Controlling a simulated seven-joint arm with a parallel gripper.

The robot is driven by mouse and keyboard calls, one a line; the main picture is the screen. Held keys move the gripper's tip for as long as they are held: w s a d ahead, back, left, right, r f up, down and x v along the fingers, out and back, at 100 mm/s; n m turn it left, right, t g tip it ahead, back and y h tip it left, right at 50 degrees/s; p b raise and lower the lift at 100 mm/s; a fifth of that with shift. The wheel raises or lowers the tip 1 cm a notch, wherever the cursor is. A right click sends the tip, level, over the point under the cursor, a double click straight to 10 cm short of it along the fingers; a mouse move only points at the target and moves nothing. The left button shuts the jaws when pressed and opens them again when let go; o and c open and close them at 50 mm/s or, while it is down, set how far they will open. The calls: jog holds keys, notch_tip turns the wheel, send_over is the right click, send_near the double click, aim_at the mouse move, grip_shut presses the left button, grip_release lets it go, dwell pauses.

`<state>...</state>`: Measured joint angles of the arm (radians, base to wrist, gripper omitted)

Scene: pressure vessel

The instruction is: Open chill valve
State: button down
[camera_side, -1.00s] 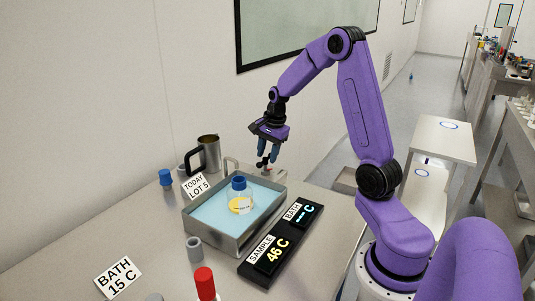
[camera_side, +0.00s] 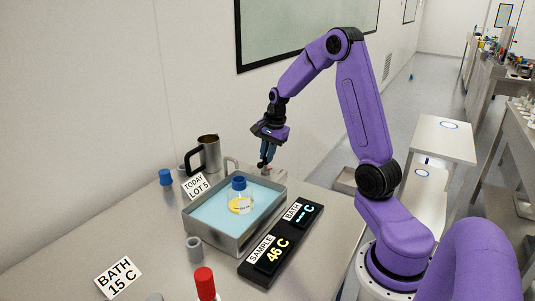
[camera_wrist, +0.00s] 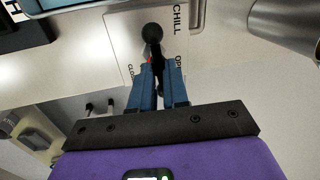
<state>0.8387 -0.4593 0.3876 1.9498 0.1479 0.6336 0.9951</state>
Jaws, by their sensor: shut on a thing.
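The chill valve has a black lever with a round knob (camera_wrist: 152,33), on a pale plate (camera_wrist: 122,37) marked CHILL, with OP... on the right and CLO... on the left, both partly covered. My gripper (camera_wrist: 160,80) has its blue fingers shut on the lever, below the knob in the wrist view. A small red mark shows beside the lever. In the side view my gripper (camera_side: 267,157) points down at the valve behind the bath (camera_side: 225,248); the lever is too small there to read its angle.
A bottle with a blue cap (camera_side: 239,184) stands in the bath. A metal jug (camera_side: 209,153) is left of my gripper. The display (camera_side: 281,241) reads SAMPLE 46 C, with dashes for BATH. A red-capped tube (camera_side: 204,283) stands in front.

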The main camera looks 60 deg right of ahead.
jog(key=n, duration=0.4)
jog(key=shift+w+y, duration=0.1)
jog(key=shift+y, duration=0.3)
jog(key=n, duration=0.4)
jog(key=shift+w+d+n+g+y, duration=0.1)
jog(key=shift+w+n+g+y, duration=0.1)
jog(key=shift+n+g+y, duration=0.15)
jog(key=n, duration=0.4)
jog(key=shift+w+n+g, duration=0.1)
jog(key=shift+n+g, duration=0.15)
jog(key=shift+g, duration=0.1)
jog(key=shift+w+n+g+y, duration=0.1)
jog(key=shift+n+g+y, duration=0.25)
jog(key=shift+n, duration=1.45)
jog(key=c, duration=1.1)
grip_release()
jog(key=shift+r, duration=0.1)
jog(key=v, duration=1.7)
jog(key=shift+r, duration=0.2)
